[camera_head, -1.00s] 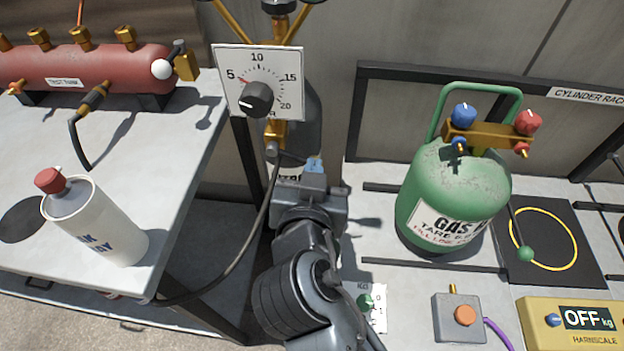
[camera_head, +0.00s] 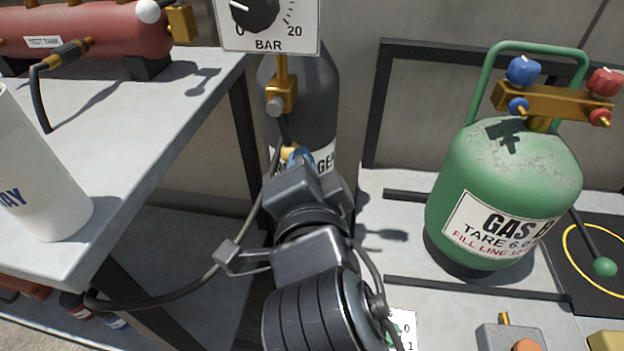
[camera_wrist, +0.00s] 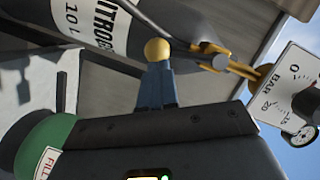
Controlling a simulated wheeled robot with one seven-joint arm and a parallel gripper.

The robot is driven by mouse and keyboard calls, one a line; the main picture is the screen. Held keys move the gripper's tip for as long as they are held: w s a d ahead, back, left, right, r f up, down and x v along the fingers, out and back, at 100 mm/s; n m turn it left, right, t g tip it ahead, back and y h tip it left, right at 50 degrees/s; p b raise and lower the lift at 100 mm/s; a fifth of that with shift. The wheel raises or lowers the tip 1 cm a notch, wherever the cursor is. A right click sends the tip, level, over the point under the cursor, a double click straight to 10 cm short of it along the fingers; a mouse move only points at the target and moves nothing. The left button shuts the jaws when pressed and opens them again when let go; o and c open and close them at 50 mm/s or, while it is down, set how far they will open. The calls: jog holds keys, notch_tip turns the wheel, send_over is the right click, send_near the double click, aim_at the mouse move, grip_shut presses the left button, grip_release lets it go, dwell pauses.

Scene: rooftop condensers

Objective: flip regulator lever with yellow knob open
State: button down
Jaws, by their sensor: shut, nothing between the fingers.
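The regulator gauge (camera_head: 270,22), a white square dial marked BAR, sits above a brass fitting (camera_head: 282,92) on a dark gas cylinder (camera_head: 318,95). The gauge also shows at the right of the wrist view (camera_wrist: 293,88). The yellow knob (camera_head: 287,152) is partly hidden behind my gripper. In the wrist view the round yellow knob (camera_wrist: 157,49) lies right at the fingertips. My gripper (camera_head: 298,157) has blue fingers, shut with nothing between them (camera_wrist: 156,75). I cannot tell whether they touch the knob. The lever's rod is mostly hidden.
A grey table (camera_head: 130,165) with a red test tank (camera_head: 95,38) and a white bottle (camera_head: 38,185) stands left. A dark hose (camera_head: 180,298) loops below the regulator. A green gas cylinder (camera_head: 495,180) with a brass manifold stands right.

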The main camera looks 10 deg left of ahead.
jog(key=shift+a+f+m+b, duration=0.4)
jog(key=shift+a+b, duration=0.2)
jog(key=shift+b, duration=0.25)
jog(key=shift+w, duration=0.1)
